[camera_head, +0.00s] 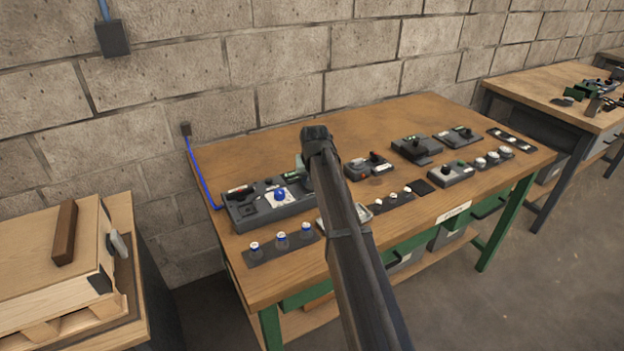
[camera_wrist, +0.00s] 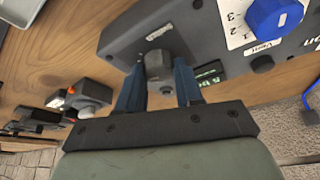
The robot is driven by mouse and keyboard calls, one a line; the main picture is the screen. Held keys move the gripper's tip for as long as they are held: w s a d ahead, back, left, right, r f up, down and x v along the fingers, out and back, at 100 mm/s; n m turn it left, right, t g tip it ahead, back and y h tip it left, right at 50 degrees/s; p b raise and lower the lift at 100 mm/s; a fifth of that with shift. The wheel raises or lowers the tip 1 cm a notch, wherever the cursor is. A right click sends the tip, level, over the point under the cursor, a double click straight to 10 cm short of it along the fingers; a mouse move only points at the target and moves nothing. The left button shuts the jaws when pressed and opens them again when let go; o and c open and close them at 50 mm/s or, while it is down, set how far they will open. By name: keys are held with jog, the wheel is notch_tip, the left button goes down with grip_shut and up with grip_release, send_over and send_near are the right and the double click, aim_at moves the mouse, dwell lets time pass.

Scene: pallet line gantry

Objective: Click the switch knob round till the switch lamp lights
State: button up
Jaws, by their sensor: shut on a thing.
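My gripper (camera_wrist: 158,76) shows in the wrist view with its two blue fingers on either side of a grey knob (camera_wrist: 157,60), shut on it. The knob stands on a dark grey panel (camera_wrist: 118,40), with a small pale label beside it. A small round fitting shows between the fingers, beyond the knob; I cannot tell whether it is the lamp, and no lit lamp is clear. In the head view the panel (camera_head: 238,222) is at the left end of the bench; my arm hides the grip.
A blue knob (camera_wrist: 276,17) on a white numbered plate marked "Vent" sits beside the grip. Several blue-capped pieces lie on a dark strip (camera_head: 268,255) in front of the panel. Other control boxes (camera_head: 415,146) stand to the right on the wooden bench (camera_head: 260,150).

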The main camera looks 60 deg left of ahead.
jog(key=shift+s+m+t+h, duration=0.1)
jog(key=shift+m+t+h, duration=0.35)
jog(key=shift+m, duration=1.25)
jog(key=o, duration=1)
jog(key=shift+o, duration=0.2)
jog(key=v, duration=1.3)
jog(key=shift+s+r, duration=0.25)
jog(key=shift+r, duration=0.05)
jog(key=shift+d, duration=0.1)
